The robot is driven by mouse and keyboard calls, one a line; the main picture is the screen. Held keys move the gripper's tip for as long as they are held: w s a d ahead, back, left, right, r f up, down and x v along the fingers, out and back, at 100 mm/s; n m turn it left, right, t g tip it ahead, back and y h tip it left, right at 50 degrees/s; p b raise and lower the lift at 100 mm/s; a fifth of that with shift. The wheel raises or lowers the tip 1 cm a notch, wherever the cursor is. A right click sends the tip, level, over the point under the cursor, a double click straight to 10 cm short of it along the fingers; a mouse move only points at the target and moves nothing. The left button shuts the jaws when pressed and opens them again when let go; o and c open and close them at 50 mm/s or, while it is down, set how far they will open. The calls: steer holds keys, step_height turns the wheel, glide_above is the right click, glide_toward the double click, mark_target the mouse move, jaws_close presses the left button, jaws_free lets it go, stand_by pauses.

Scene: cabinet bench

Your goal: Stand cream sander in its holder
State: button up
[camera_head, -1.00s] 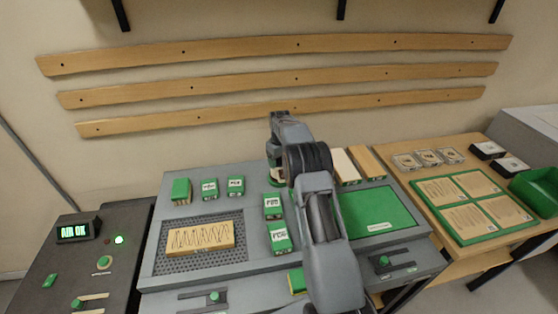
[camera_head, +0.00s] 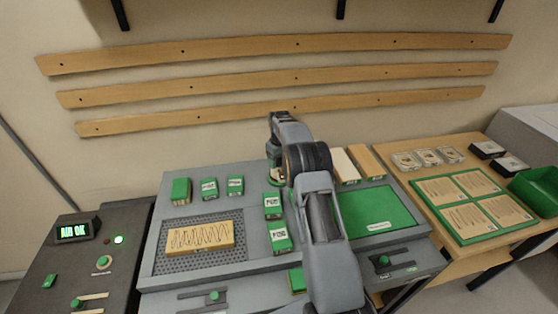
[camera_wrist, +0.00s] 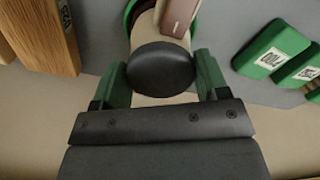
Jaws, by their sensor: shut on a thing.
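The cream sander (camera_wrist: 148,25) is between the two fingers of my gripper (camera_wrist: 163,82) in the wrist view. It has a round black top (camera_wrist: 162,70) facing the camera, and the green fingers close on it from both sides. A brown part (camera_wrist: 180,16) shows beside its cream body. A curved green rim (camera_wrist: 130,14) shows around the sander's far end; I cannot tell whether this is the holder or how deep the sander sits in it. In the head view my gripper (camera_head: 277,172) is low over the back of the bench, and my arm hides part of it.
Wooden blocks (camera_head: 345,165) stand just right of my gripper. Green labelled blocks (camera_head: 273,207) lie in front of it, with more (camera_head: 209,188) to the left. A perforated plate (camera_head: 185,262) bears a wooden board (camera_head: 200,237). A green mat (camera_head: 370,212) lies to the right.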

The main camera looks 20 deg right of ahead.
steer(key=shift+f+b, duration=0.4)
steer(key=shift+f, duration=0.25)
steer(key=o, duration=0.9)
steer(key=shift+o, duration=1.1)
steer(key=shift+f, duration=0.15)
